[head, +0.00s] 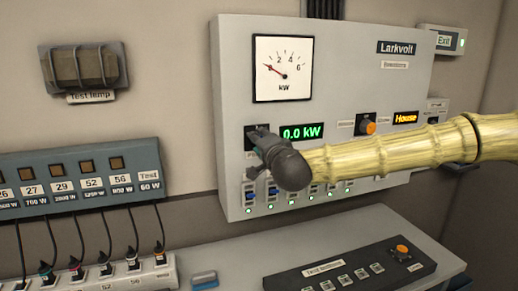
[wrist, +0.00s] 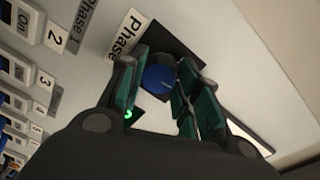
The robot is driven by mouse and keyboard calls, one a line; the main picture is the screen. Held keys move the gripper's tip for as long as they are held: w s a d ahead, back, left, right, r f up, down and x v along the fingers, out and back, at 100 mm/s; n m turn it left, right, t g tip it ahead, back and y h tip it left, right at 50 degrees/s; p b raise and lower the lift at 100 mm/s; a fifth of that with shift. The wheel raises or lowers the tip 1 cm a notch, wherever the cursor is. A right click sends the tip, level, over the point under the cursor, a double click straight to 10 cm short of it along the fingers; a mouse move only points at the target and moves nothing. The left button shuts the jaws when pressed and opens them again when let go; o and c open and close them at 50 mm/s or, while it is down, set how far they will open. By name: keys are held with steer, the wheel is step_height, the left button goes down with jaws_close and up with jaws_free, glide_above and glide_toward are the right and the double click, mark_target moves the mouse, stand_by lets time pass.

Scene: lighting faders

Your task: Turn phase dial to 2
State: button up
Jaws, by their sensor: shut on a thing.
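The phase dial (wrist: 157,80) is a round blue knob with a pale pointer line on a dark square plate. It shows in the wrist view, with a "Phase" label beside it. My gripper (wrist: 162,88) has its green-padded fingers on either side of the knob and is shut on it. In the head view my gripper (head: 264,142) is at the dark plate left of the green 0.0 kW display (head: 301,132) and hides the dial. The dial's number marks are covered or too small to read.
The grey Larkvolt panel (head: 350,75) carries a kW meter (head: 283,68) and an orange knob (head: 369,127). A row of switches (wrist: 24,73) lies beside the dial. A desk console (head: 345,269) stands below. A socket strip with cables (head: 110,272) is at lower left.

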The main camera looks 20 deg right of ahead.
steer(key=shift+m+b, duration=0.35)
steer(key=shift+m, duration=0.25)
steer(key=o, duration=1)
steer(key=shift+d, duration=0.1)
steer(key=shift+o, duration=0.2)
steer(key=s, duration=1.2)
steer(key=shift+r, duration=0.35)
